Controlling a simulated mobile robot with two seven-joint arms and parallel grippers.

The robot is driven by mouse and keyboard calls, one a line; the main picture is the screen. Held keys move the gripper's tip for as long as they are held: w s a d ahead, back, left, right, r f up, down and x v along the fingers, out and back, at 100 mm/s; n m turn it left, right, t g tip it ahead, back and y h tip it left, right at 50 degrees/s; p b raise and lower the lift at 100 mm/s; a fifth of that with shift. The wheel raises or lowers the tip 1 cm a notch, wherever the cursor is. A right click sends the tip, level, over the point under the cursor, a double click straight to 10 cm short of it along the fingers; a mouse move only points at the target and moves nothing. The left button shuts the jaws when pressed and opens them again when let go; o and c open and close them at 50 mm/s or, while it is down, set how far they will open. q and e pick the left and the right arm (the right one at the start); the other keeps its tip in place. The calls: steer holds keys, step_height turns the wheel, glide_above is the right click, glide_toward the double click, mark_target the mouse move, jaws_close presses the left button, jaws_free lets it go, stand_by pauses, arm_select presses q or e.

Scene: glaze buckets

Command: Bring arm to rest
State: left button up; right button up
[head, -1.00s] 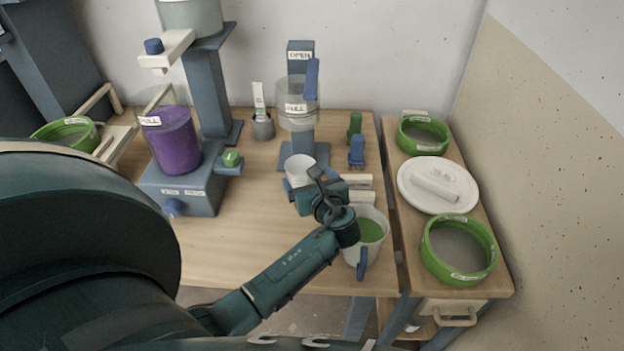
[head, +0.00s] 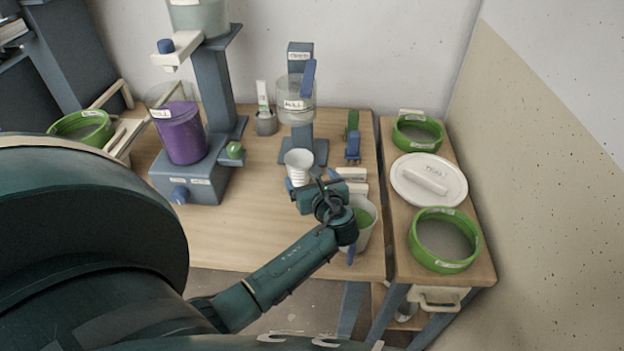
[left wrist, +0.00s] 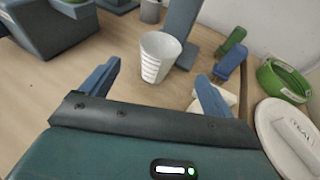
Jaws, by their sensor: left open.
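My left gripper (head: 312,180) is open, with its arm coming in from the lower left over the front of the table. In the left wrist view its two fingers stand wide apart, with nothing between them (left wrist: 157,75). A small white cup (head: 298,163) with markings stands upright just beyond the fingers; it also shows in the left wrist view (left wrist: 159,57). A white mug with green contents (head: 368,213) stands to the right of the wrist, partly hidden by it. My right gripper is not in view.
A blue stand with a purple-filled container (head: 181,135) is at left. A clear dispenser (head: 296,102) stands behind the cup. The right side table holds green-rimmed bowls (head: 445,264) and a white lid (head: 429,178). The wooden table's front left (head: 235,235) is clear.

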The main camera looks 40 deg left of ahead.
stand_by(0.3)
arm_select(q)
steer(key=s+f+n, duration=0.1)
steer(key=s+n, duration=0.1)
steer(key=s+d+f+n+g+h, duration=0.1)
steer(key=s+n, duration=0.1)
steer(key=s+n+h, duration=0.1)
steer(key=s, duration=0.1)
steer(key=shift+d+f+n+g, duration=0.25)
steer(key=shift+f+n+g, duration=0.15)
steer(key=s+d+n+h, duration=0.1)
steer(key=s+n, duration=0.1)
steer(key=s+d+f+n+g+h, duration=0.1)
steer(key=s+n, duration=0.1)
steer(key=s+d+n+h, duration=0.1)
steer(key=s+n, duration=0.1)
steer(key=s, duration=0.1)
steer(key=shift+f, duration=0.25)
steer(key=s+d+r+n+g+h, duration=0.2)
steer(key=s+d+r+n+h, duration=0.2)
steer(key=s+d+n+h, duration=0.6)
steer(key=w+d+f+t, duration=0.2)
steer(key=d+f+t, duration=0.2)
steer(key=f, duration=0.5)
steer(key=shift+d+f+n+t+y, duration=0.2)
steer(key=shift+d+n+t+y, duration=0.15)
steer(key=shift+t, duration=0.65)
